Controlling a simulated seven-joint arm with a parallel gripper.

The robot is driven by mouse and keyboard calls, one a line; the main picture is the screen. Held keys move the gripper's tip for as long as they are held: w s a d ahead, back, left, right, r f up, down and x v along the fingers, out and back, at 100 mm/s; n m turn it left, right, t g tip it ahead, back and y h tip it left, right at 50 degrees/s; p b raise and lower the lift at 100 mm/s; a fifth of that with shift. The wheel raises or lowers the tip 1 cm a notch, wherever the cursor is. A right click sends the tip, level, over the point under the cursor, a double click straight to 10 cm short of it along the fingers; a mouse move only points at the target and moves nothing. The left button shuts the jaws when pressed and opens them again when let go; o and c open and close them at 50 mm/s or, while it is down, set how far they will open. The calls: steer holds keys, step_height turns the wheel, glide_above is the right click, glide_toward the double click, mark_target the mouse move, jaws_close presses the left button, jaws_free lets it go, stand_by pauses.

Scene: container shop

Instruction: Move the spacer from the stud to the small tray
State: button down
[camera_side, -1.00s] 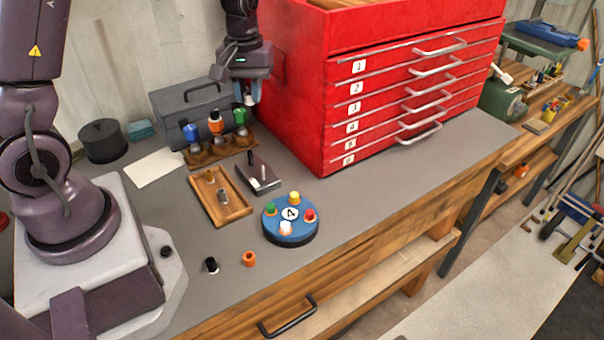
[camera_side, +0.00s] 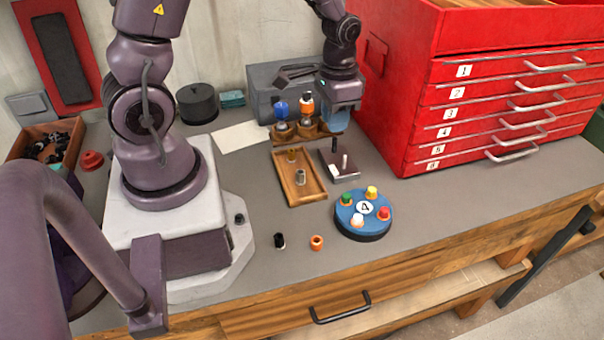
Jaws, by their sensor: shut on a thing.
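My gripper (camera_side: 338,115) is over the right end of the screwdriver rack, behind the stud plate. Its jaws are shut on a small piece, taken to be the spacer, which the fingers hide here. The dark stud plate (camera_side: 327,160) carries a thin upright dark stud (camera_side: 335,145) and a pale, silvery post (camera_side: 345,162). The small wooden tray (camera_side: 315,196) lies left of this plate. A brass piece (camera_side: 292,155) and a silver piece (camera_side: 300,177) stand in it. The gripper is above and apart from both plate and tray.
The rack (camera_side: 290,136) holds a blue-handled (camera_side: 281,108) and an orange-handled (camera_side: 306,104) screwdriver. A grey toolbox (camera_side: 264,88) stands behind it, the red drawer cabinet (camera_side: 405,120) to the right. A blue round holder (camera_side: 362,230), a black cap (camera_side: 279,240) and an orange ring (camera_side: 317,242) stand in front.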

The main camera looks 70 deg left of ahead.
mark_target(297, 165)
steer(key=s+a+f+m, duration=0.45)
steer(key=s+m, duration=0.25)
steer(key=m, duration=0.4)
steer(key=shift+w+d+f+m, duration=0.1)
steer(key=shift+d+f+m, duration=0.05)
steer(key=shift+f+m, duration=1.2)
steer(key=shift+w+d+f+m, duration=0.15)
steer(key=shift+f+m, duration=0.85)
steer(key=shift+f, duration=0.7)
steer(key=shift+w+d+f+m, duration=0.1)
steer(key=shift+d+f+m, duration=0.05)
steer(key=shift+f+m, duration=1.2)
steer(key=shift+f, duration=0.35)
steer(key=c, duration=1)
jaws_free()
